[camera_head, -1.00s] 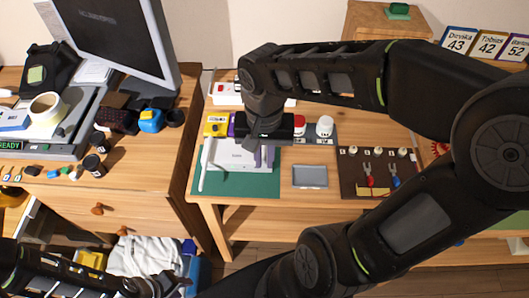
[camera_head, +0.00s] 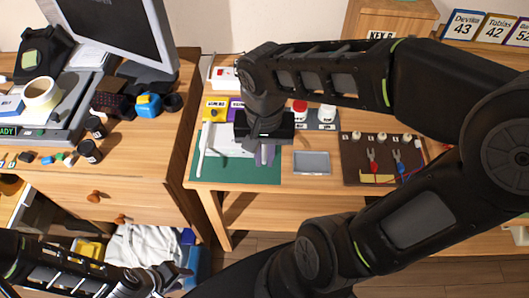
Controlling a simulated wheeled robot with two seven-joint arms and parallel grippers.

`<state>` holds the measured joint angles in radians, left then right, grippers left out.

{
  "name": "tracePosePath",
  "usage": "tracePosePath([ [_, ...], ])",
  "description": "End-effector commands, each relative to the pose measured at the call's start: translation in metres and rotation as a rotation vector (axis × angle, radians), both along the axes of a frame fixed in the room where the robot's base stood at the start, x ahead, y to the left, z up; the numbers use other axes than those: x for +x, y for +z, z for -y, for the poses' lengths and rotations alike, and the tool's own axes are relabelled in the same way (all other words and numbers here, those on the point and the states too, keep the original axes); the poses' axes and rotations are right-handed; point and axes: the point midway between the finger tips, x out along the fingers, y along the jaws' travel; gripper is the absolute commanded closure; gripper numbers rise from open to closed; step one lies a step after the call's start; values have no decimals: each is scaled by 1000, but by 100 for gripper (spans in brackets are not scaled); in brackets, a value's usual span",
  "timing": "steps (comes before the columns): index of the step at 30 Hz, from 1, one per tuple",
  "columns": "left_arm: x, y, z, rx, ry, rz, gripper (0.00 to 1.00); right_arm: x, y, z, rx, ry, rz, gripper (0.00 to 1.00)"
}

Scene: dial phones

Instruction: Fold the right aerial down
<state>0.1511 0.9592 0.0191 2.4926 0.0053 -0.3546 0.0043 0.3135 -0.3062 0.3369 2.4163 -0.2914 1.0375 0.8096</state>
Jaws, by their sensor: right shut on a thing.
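The white router (camera_head: 222,143) lies on a green mat (camera_head: 235,174) on the wooden table, partly covered by my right gripper. Its left aerial (camera_head: 202,150) is a thin white strip along the router's left side. My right gripper (camera_head: 264,152) points down over the router's right part and is shut on the right aerial. The hand hides most of that aerial, so I cannot tell its angle. My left gripper (camera_head: 172,274) is low at the lower left, away from the router; its finger gap is unclear.
A grey tray (camera_head: 311,170) lies right of the mat. A side desk with a monitor (camera_head: 112,35) stands left, with a gap between desks.

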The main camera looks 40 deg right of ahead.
Motion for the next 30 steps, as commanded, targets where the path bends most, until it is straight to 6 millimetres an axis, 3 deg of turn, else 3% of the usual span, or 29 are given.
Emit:
tracePosePath([
  [5, 0, -3, 0, 0, 0, 0, 64, 0, -4, 0, 0, 0, 0, 97],
  [16, 0, -31, 0, 0, 0, 0, 64, -4, -36, -3, 0, 0, 0, 96],
  [26, 0, -32, 0, 0, 0, 0, 64, -5, -37, -4, -1, -1, -1, 97],
  [27, 0, -32, 0, 0, 0, 0, 64, -5, -37, -4, 0, 0, 0, 88],
  [30, 0, -32, 0, 0, 0, 0, 64, -5, -37, -4, 0, 0, 0, 80],
])
